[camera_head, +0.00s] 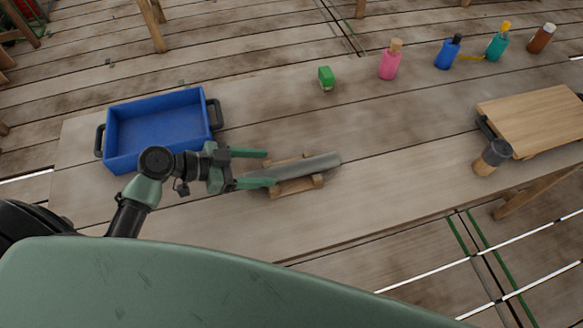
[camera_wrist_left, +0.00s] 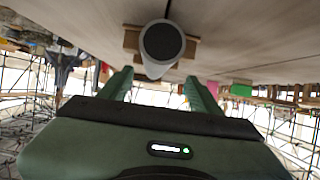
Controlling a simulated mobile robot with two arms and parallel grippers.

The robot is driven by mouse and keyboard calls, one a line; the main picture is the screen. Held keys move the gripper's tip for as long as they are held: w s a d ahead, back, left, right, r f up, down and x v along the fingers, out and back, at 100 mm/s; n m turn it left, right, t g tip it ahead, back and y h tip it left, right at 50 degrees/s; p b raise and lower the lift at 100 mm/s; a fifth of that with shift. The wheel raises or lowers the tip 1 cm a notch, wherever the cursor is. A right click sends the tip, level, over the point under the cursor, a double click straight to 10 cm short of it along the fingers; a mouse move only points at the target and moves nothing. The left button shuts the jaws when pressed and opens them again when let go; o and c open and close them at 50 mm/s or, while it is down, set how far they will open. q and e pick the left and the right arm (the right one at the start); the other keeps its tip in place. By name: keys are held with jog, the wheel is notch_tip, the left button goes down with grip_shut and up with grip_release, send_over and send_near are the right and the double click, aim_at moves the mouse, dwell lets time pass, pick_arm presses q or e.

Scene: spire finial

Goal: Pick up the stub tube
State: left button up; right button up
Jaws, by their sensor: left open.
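The stub tube (camera_head: 318,165) is a grey cylinder lying on a low wooden cradle (camera_head: 292,187) on the table. In the left wrist view, the tube (camera_wrist_left: 162,42) shows end-on as a round dark face with a pale rim, with cradle wood on both sides. My left gripper (camera_head: 271,168) is open at the tube's left end, its green fingers pointing right. In the wrist view, the tube end lies centred between the finger lines of the gripper (camera_wrist_left: 160,78), towards the top of the picture. Contact with the tube cannot be told. My right gripper is not in view.
A blue tray (camera_head: 160,112) with dark handles stands left, behind my wrist. A green block (camera_head: 326,78), a pink bottle (camera_head: 389,64) and several other bottles line the far side. A wooden board (camera_head: 535,117) and a dark-topped cylinder (camera_head: 492,157) are right. Table between is clear.

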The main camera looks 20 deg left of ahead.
aim_at(278, 169)
pick_arm(q)
jog(key=p+x, duration=0.1)
jog(key=x, duration=0.2)
jog(key=p+x, duration=0.1)
jog(key=x, duration=0.2)
jog(key=shift+d+r+p, duration=0.1)
jog(key=shift+d+p, duration=0.2)
jog(key=shift+d, duration=0.15)
jog(key=shift+w+d, duration=0.1)
jog(key=shift+d, duration=0.05)
grip_shut()
